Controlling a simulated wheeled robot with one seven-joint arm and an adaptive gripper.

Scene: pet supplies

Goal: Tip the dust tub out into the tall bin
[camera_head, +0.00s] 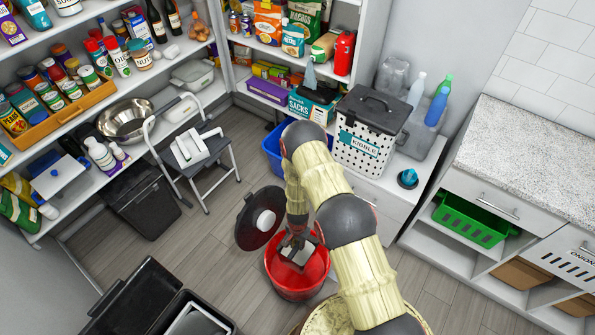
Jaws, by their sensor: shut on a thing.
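My gripper (297,245) points down over the mouth of a red round bin (300,287) on the floor. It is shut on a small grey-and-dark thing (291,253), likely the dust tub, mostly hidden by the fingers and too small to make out. I cannot tell if it is tilted or what it holds. A round black lid (251,236) with a white disc stands tilted up at the red bin's upper left. A black bin (212,311) with its lid open is at the bottom left. I cannot tell which bin is the tall bin.
A step stool (212,166) and a dark lidded bin (142,200) stand by the left shelves. A blue bin (272,150) is behind my arm. A kibble container (363,135) stands on a white cabinet. A wicker basket (318,322) is at the bottom. Open floor lies left of the red bin.

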